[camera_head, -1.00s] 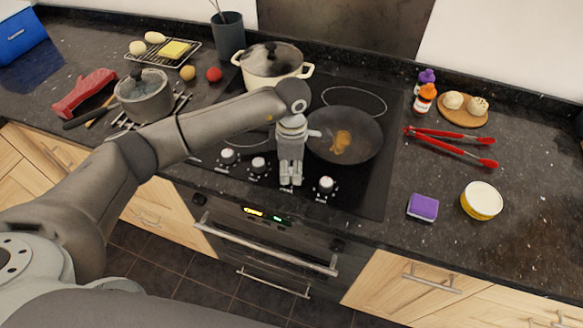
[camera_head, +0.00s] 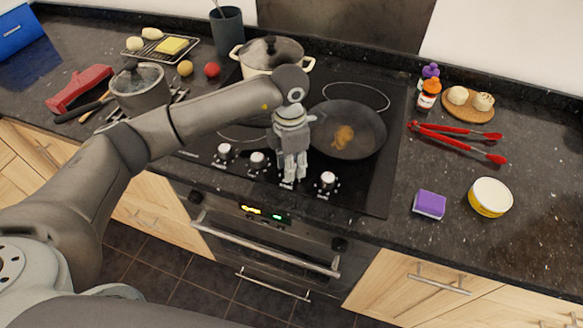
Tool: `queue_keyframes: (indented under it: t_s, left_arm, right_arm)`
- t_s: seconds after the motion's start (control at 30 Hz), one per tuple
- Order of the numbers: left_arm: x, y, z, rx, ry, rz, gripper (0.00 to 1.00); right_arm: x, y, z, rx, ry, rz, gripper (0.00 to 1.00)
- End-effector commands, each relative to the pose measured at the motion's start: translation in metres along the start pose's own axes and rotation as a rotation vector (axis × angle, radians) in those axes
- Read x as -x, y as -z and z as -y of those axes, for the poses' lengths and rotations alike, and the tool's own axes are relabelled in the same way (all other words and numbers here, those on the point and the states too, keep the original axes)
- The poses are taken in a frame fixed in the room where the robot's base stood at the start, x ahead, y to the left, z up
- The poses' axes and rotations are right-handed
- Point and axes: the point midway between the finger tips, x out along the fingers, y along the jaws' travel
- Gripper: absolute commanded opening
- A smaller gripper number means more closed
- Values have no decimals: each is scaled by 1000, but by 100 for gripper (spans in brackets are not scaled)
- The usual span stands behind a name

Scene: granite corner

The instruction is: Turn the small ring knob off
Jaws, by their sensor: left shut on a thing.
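The black glass hob (camera_head: 376,185) has a row of white-topped knobs along its front edge. Two knobs, the far left one (camera_head: 224,152) and the one beside it (camera_head: 258,160), show left of my left gripper, and another knob (camera_head: 328,180) shows to its right. My left gripper (camera_head: 292,176) points down at the row between them, its fingers shut on a knob that they almost wholly hide. I cannot read the knob's setting or its marking. My right gripper is not in view.
A frying pan (camera_head: 367,133) with food sits right behind the gripper. A lidded cream pot (camera_head: 287,52) stands at the back and a grey saucepan (camera_head: 142,98) at left. Red tongs (camera_head: 460,134), a purple sponge (camera_head: 429,204) and a yellow-white tub (camera_head: 490,197) lie right.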

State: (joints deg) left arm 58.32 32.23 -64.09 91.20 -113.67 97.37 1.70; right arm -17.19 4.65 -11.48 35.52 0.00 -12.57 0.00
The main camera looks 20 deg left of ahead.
Motion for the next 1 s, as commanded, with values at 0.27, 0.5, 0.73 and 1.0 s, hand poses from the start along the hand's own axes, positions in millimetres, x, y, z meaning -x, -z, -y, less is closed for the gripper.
queue_keyframes:
  t_s: [0.27, 0.5, 0.73, 1.0]
  left_arm:
    - [-1, 0, -1, 170, -2, 9, 6]
    - [0, 0, 0, 244, -2, 13, 6]
    - [1, 0, 0, 262, -1, 14, 6]
    - [1, 0, -1, 262, -1, 14, 6]
  right_arm:
    - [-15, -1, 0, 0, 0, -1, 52]
    - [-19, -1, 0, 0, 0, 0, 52]
    - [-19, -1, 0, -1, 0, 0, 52]
    - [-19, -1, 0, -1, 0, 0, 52]
